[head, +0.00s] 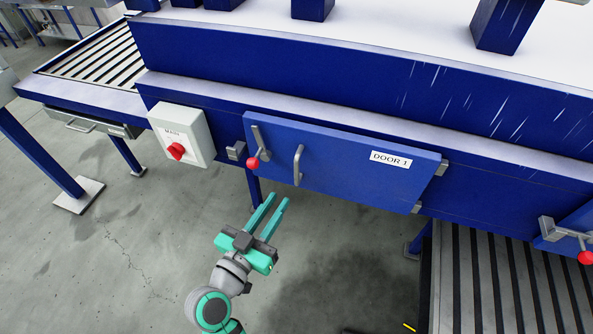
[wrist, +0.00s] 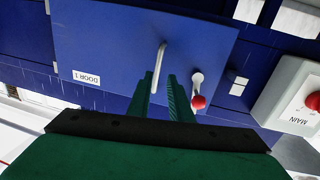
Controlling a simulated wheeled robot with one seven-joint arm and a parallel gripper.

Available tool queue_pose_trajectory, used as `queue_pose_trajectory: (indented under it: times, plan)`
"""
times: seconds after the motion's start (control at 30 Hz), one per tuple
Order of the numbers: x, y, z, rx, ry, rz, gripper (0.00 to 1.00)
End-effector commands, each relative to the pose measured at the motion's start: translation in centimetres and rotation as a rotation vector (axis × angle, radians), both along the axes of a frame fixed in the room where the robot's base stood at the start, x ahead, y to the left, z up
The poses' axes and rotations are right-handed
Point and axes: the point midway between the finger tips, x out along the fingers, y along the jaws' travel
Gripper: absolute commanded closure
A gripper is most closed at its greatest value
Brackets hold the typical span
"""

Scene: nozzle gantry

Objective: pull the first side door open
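The first side door is a blue panel (head: 345,168) labelled DOOR 1, with hinges at its right. It looks shut or nearly so. It shows upside down in the wrist view (wrist: 105,45). A grey bar handle (head: 298,165) stands near its left side, also seen in the wrist view (wrist: 159,62). Left of it, a latch lever with a red knob (head: 252,163) points down, clear of the grey catch (head: 235,151). My gripper (head: 277,202) is open and empty, below and left of the handle. In the wrist view the handle's end lines up between the fingertips (wrist: 159,84); contact is not visible.
A white MAIN switch box (head: 182,135) with a red knob is left of the door. A roller conveyor (head: 95,55) is at the upper left. Another conveyor (head: 500,285) and a second latched door (head: 575,232) are at the right. The floor (head: 130,250) around my gripper is clear.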

Motion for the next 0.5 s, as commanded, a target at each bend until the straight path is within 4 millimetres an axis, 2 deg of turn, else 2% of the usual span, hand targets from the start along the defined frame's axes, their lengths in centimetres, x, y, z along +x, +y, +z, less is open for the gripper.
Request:
queue_pose_trajectory:
  times: [0.1,0.27,0.5]
  plan:
    - [0.1,0.1,1.2,0.022,-0.030,-0.031,0.81]
    - [0.9,-0.4,1.5,0.029,-0.038,-0.044,0.81]
    - [4.3,-2.4,1.5,0.029,-0.037,-0.044,0.81]
